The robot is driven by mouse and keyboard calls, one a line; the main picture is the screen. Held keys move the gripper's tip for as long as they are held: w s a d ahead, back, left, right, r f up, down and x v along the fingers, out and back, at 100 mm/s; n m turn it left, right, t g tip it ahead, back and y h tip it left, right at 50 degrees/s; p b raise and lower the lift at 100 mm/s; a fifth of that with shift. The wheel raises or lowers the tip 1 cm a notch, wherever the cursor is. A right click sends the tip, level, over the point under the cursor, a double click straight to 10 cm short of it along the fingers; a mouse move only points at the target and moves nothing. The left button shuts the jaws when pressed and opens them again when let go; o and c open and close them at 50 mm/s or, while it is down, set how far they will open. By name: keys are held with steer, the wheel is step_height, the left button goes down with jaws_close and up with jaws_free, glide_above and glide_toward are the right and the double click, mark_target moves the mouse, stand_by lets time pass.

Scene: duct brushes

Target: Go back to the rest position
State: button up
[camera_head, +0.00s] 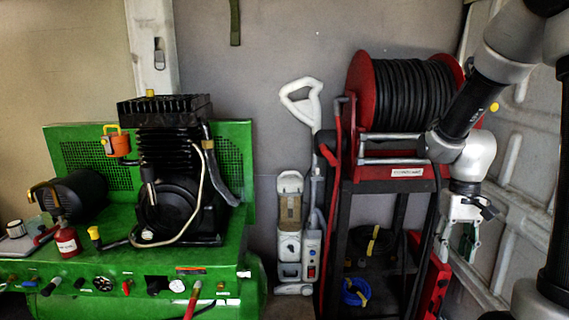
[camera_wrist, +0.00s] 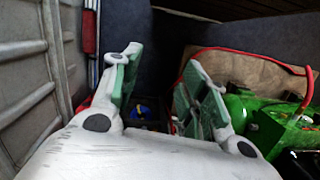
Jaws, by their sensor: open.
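My gripper (camera_head: 462,238) hangs at the right side of the head view, pointing down, in front of the right side of the hose reel cart. In the wrist view my gripper (camera_wrist: 158,90) shows two white fingers with green pads, spread apart. Nothing is between the pads, so it is open and empty. My arm comes down from the upper right of the head view, bent at the elbow.
The red hose reel (camera_head: 407,95) sits on its cart left of my gripper. A white upright vacuum (camera_head: 290,235) stands beside it. A green compressor bench (camera_head: 150,260) fills the left. A ribbed wall panel (camera_head: 515,190) is close on the right.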

steer(key=s+a+r+t, duration=0.1)
steer(key=s+r+t, duration=0.2)
steer(key=s+r, duration=0.3)
steer(key=s+a+r+n+t, duration=0.1)
steer(key=s+a+r+t, duration=0.1)
steer(key=s+r, duration=0.4)
step_height(320, 180, up, 4)
steer(key=shift+s+a+r+t, duration=0.1)
steer(key=shift+s+a+t, duration=0.2)
steer(key=shift+t, duration=0.3)
